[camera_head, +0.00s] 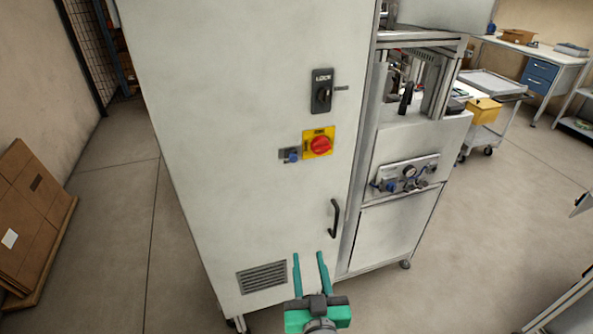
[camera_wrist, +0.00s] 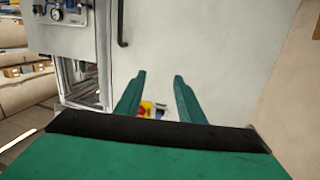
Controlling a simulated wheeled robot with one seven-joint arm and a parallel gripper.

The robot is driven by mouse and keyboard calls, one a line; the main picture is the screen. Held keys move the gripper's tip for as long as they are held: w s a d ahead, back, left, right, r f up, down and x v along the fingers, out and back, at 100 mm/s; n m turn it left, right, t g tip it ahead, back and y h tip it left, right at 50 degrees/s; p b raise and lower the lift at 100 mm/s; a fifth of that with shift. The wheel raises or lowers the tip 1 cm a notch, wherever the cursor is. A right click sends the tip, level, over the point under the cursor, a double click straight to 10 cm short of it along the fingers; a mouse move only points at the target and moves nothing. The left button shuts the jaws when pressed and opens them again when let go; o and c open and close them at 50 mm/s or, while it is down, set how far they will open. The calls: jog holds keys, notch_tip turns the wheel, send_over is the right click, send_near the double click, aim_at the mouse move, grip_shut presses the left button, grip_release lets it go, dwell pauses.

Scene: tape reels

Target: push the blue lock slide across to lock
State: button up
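The small blue lock slide (camera_head: 292,157) sits on a dark plate on the white cabinet door, just left of the yellow plate with a red rotary switch (camera_head: 320,145). In the wrist view, which looks turned over, the red and yellow switch (camera_wrist: 145,109) shows between my fingers, with a tiny blue spot beside it that is probably the slide (camera_wrist: 160,113). My gripper (camera_head: 309,256) is green, open and empty. It is low in front of the cabinet, below the slide in the head view, and appears apart from the door.
The white cabinet (camera_head: 230,90) has a black LOCK-labelled handle unit (camera_head: 321,91) above the switch, a black door pull (camera_head: 335,217) and a vent (camera_head: 262,277). A gauge panel (camera_head: 408,174) is at right. Cardboard (camera_head: 28,215) leans at left.

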jog(key=w+r+n+y, duration=0.2)
jog(key=w+r+n, duration=0.15)
jog(key=r, duration=0.55)
jog(key=n+y, duration=0.2)
jog(key=n, duration=0.1)
send_near(294, 160)
jog(key=x, duration=0.7)
jog(key=shift+w+a+r, duration=0.1)
jog(key=shift+w+a, duration=0.05)
jog(key=shift+w, duration=0.65)
jog(key=shift+a, duration=0.1)
grip_shut()
